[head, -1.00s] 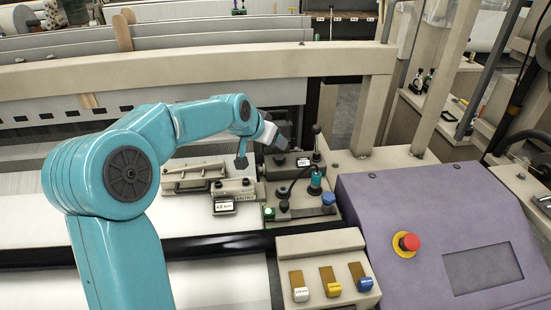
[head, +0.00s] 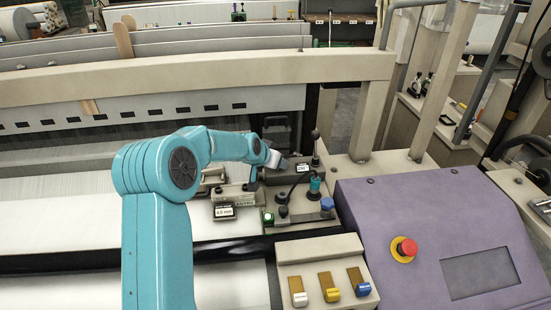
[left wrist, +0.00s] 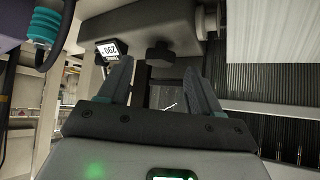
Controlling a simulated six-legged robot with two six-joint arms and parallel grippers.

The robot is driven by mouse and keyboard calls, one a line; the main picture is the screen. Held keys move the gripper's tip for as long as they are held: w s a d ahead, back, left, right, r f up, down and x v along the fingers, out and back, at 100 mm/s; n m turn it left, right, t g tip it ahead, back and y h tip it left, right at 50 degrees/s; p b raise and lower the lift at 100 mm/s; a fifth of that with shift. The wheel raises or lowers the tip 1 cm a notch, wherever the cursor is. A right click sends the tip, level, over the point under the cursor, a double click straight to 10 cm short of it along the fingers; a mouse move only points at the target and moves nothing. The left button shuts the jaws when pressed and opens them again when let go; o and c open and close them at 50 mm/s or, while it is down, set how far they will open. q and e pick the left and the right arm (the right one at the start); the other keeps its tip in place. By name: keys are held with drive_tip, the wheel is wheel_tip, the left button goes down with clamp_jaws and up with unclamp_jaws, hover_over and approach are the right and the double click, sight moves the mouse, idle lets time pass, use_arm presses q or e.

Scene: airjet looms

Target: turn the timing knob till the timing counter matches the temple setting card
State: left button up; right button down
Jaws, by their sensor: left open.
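The timing counter (head: 302,167) is a small white display on a dark grey housing near the middle of the head view. In the left wrist view the counter (left wrist: 108,50) appears upside down and seems to read 290. A dark lobed knob (left wrist: 158,53), likely the timing knob, sits beside it; my gripper hides it in the head view. My left gripper (left wrist: 156,78) is open and empty, with the knob beyond and between its fingertips, apparently apart from them. It also shows in the head view (head: 269,169). A small plate reading about 4.0 mm (head: 224,211) may be the temple setting card.
A black-knobbed lever (head: 315,136), a teal cylinder (head: 315,185) and a blue knob (head: 327,204) stand close right of the gripper. A purple console (head: 430,225) has a red button (head: 404,248). Three coloured levers (head: 330,291) are in front. White cloth lies left.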

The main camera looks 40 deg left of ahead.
use_arm(q)
drive_tip(key=shift+x, duration=1.05)
drive_tip(key=shift+c, duration=0.3)
drive_tip(key=c, duration=1)
drive_tip(key=m+b, duration=0.1)
drive_tip(key=b, duration=0.2)
drive_tip(key=m+h+b, duration=0.1)
drive_tip(key=b, duration=0.3)
drive_tip(key=m+h+b, duration=0.1)
drive_tip(key=b, duration=0.3)
drive_tip(key=shift+a+f, duration=0.35)
drive_tip(key=shift+r+m+h, duration=0.35)
drive_tip(key=shift+m+h, duration=0.55)
drive_tip(key=o, duration=1.1)
drive_tip(key=shift+c, duration=0.2)
